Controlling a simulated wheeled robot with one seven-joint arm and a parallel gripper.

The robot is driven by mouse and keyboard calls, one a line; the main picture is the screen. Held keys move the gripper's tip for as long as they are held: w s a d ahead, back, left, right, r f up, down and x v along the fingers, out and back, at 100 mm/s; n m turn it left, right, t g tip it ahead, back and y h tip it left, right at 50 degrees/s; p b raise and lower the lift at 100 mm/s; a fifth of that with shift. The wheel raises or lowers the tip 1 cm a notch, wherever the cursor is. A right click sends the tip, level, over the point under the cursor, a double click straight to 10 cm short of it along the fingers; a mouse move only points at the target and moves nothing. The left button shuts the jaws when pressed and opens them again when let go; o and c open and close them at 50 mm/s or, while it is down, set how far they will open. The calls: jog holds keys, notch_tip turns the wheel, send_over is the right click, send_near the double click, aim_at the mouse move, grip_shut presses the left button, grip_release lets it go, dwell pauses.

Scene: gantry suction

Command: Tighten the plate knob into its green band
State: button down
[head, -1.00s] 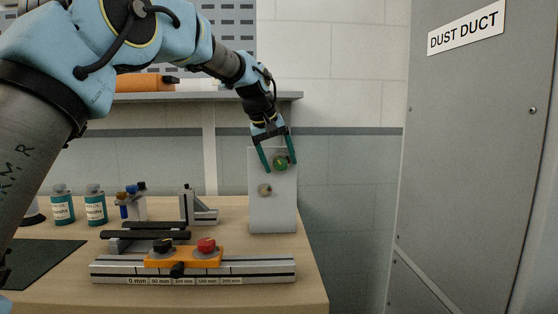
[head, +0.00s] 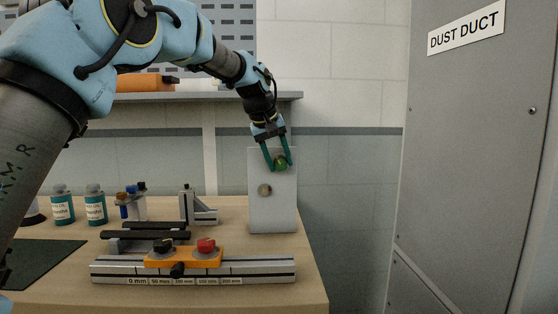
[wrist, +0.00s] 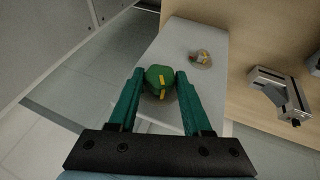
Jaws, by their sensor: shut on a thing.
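The plate (head: 259,215) is a pale upright panel at the right end of the bench; it also shows in the wrist view (wrist: 205,35). The green plate knob (head: 281,163) sits near its top. In the wrist view the knob (wrist: 154,74) has a yellow mark, with another yellow mark just beside it. My gripper (head: 279,167) reaches down from above, its two green fingers shut on the knob from both sides. A small round dial (head: 264,190) lies lower on the plate; the wrist view shows coloured patches on this dial (wrist: 201,58). I cannot make out a green band clearly.
A grey rail with an orange carriage (head: 184,260) stands in front of the plate. A metal angle bracket (head: 199,211) is left of it. A shelf (head: 225,97) runs behind my arm. A tall grey duct (head: 460,140) stands on the right, with open room between.

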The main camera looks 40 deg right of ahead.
jog(key=shift+r+p, duration=0.15)
jog(key=shift+p, duration=0.15)
jog(key=p, duration=0.1)
jog(key=y+p, duration=0.1)
jog(key=p, duration=0.1)
jog(key=shift+s+d+r+t, duration=0.15)
jog(key=shift+r+t, duration=0.15)
jog(key=shift+t, duration=0.1)
jog(key=p, duration=0.1)
jog(key=t+y+p, duration=0.1)
jog(key=p, duration=0.1)
jog(key=shift+s+d+m+y, duration=0.1)
jog(key=shift+d+m+y, duration=0.05)
jog(key=shift+m+y, duration=0.15)
jog(key=t+y+p, duration=0.1)
jog(key=p, duration=0.1)
jog(key=t+y+p, duration=0.1)
jog(key=p, duration=0.1)
jog(key=shift+s+d+f+m, duration=0.1)
jog(key=shift+d+f+m, duration=0.05)
jog(key=shift+m, duration=0.15)
jog(key=shift+f+m+t+y+p, duration=0.3)
jog(key=shift+t+y+p, duration=0.55)
jog(key=shift+p, duration=0.45)
jog(key=shift+c, duration=1.7)
grip_release()
